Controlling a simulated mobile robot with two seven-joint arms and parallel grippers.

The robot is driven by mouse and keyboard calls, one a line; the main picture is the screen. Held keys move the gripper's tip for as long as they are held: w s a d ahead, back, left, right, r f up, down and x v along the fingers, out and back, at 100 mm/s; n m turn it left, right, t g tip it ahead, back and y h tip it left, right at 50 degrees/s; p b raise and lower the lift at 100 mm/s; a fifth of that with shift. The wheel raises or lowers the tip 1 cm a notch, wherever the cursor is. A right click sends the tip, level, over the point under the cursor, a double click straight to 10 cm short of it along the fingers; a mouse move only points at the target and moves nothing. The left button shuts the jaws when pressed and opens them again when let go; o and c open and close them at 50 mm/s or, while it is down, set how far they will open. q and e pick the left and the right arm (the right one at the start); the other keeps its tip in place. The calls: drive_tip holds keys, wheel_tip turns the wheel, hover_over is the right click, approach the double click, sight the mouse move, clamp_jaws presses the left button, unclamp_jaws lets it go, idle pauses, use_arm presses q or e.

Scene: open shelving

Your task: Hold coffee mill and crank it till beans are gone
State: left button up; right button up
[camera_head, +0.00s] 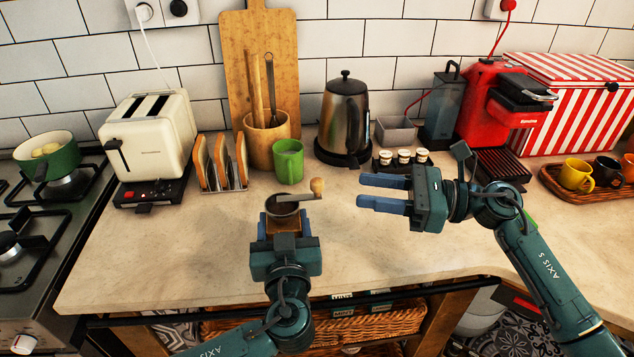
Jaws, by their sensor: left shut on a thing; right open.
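The coffee mill (282,204) stands on the counter near the front middle, with a dark round bowl on top and a wooden body mostly hidden by my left gripper. Its crank (300,197) points right and ends in a wooden knob (317,186). My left gripper (284,228) is shut on the mill's body from the front. My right gripper (372,191) is open and empty, to the right of the knob and apart from it, with its blue fingers pointing left. Whether beans are in the bowl is too small to tell.
A green mug (289,161), toast rack (221,172) and kettle (345,118) stand behind the mill. Small cups (403,157) stand in a row behind my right gripper. A toaster (150,133) is at left, a red coffee machine (490,105) at right. The counter (160,250) is clear left of the mill.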

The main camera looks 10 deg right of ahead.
sight(317, 179)
drive_tip(key=x, duration=0.9)
drive_tip(key=shift+a, duration=0.3)
clamp_jaws()
